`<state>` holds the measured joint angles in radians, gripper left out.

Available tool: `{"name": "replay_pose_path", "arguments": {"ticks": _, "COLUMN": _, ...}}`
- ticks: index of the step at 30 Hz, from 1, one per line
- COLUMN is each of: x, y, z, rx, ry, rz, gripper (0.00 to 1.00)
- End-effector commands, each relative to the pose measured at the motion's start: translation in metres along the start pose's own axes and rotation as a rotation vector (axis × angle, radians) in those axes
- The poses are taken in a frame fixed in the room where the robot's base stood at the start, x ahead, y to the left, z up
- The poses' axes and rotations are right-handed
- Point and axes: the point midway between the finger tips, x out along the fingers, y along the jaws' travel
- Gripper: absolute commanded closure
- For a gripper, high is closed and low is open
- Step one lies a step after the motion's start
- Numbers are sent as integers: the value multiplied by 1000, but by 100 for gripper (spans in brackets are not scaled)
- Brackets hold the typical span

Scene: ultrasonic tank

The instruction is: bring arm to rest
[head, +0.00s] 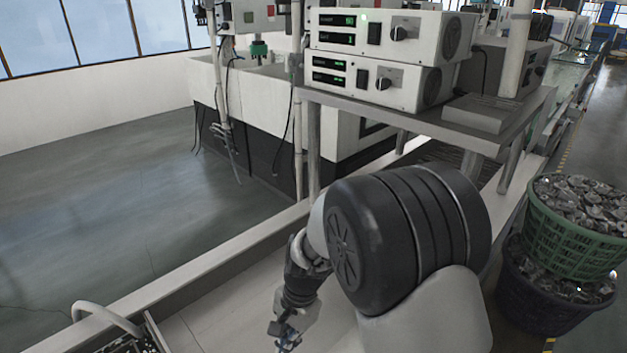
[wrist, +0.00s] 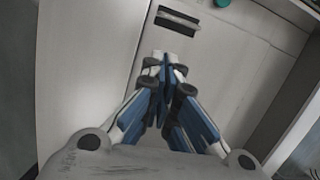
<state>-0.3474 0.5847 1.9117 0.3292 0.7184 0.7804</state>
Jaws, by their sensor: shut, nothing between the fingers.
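My gripper (wrist: 165,75) shows in the wrist view with its blue and grey fingers together and nothing between them. In the head view my gripper (head: 284,336) is low in the picture, near the bottom edge, below the bend of my arm. It hangs over a pale flat surface (head: 225,300). My large dark arm joint fills the lower middle of the head view and hides what lies behind it.
A metal table (head: 490,140) bears two stacked white control units (head: 385,60). A green basket (head: 575,225) of metal parts sits on a dark basket (head: 545,300) at right. A basket with a white handle (head: 95,318) is at lower left. Grey floor (head: 90,220) at left is clear.

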Motion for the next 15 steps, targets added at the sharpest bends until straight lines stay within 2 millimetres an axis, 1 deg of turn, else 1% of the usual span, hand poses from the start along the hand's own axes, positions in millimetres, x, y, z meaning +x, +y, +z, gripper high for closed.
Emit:
{"name": "replay_pose_path", "arguments": {"ticks": 1, "x": -27, "y": 6, "z": -2, "rx": -33, "ry": 23, "rz": -24, "gripper": 100}}
{"name": "replay_pose_path", "arguments": {"ticks": 2, "x": -40, "y": 11, "z": -2, "rx": -59, "ry": 35, "rz": -33, "gripper": 100}}
{"name": "replay_pose_path", "arguments": {"ticks": 3, "x": -58, "y": 19, "z": -2, "rx": -91, "ry": 52, "rz": -45, "gripper": 100}}
{"name": "replay_pose_path", "arguments": {"ticks": 5, "x": -82, "y": 31, "z": -2, "rx": -140, "ry": 80, "rz": -60, "gripper": 100}}
{"name": "replay_pose_path", "arguments": {"ticks": 6, "x": -97, "y": 40, "z": -1, "rx": -170, "ry": 98, "rz": -69, "gripper": 100}}
{"name": "replay_pose_path", "arguments": {"ticks": 8, "x": -119, "y": 54, "z": 1, "rx": -219, "ry": 129, "rz": -80, "gripper": 100}}
{"name": "replay_pose_path", "arguments": {"ticks": 9, "x": -132, "y": 64, "z": 3, "rx": -249, "ry": 150, "rz": -86, "gripper": 100}}
{"name": "replay_pose_path", "arguments": {"ticks": 12, "x": -162, "y": 90, "z": 9, "rx": -323, "ry": 205, "rz": -97, "gripper": 100}}
{"name": "replay_pose_path", "arguments": {"ticks": 14, "x": -178, "y": 107, "z": 13, "rx": -368, "ry": 240, "rz": -100, "gripper": 100}}
{"name": "replay_pose_path", "arguments": {"ticks": 15, "x": -187, "y": 119, "z": 16, "rx": -396, "ry": 263, "rz": -100, "gripper": 100}}
